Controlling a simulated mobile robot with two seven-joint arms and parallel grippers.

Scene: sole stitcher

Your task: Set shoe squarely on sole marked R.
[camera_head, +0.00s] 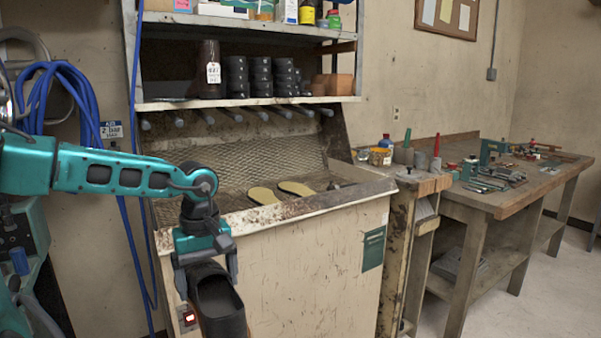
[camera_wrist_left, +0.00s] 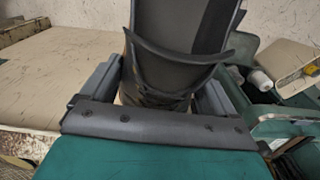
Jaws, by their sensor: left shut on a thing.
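A dark shoe (camera_head: 220,306) hangs from my left gripper (camera_head: 206,262) in front of the cream bench at the lower middle of the head view. The gripper is shut on the shoe's upper end; in the left wrist view the shoe (camera_wrist_left: 178,70) sits between the fingers. Two tan soles lie on the bench top behind and above the gripper: a left one (camera_head: 263,196) and a right one (camera_head: 297,188). Any letters on them are too small to read. The shoe is apart from both soles. My right gripper is not in view.
The bench's raised front edge (camera_head: 300,215) stands between the shoe and the soles. A mesh back panel and a row of pegs rise behind the soles, under a loaded shelf (camera_head: 250,102). A cluttered wooden workbench (camera_head: 510,195) stands at right.

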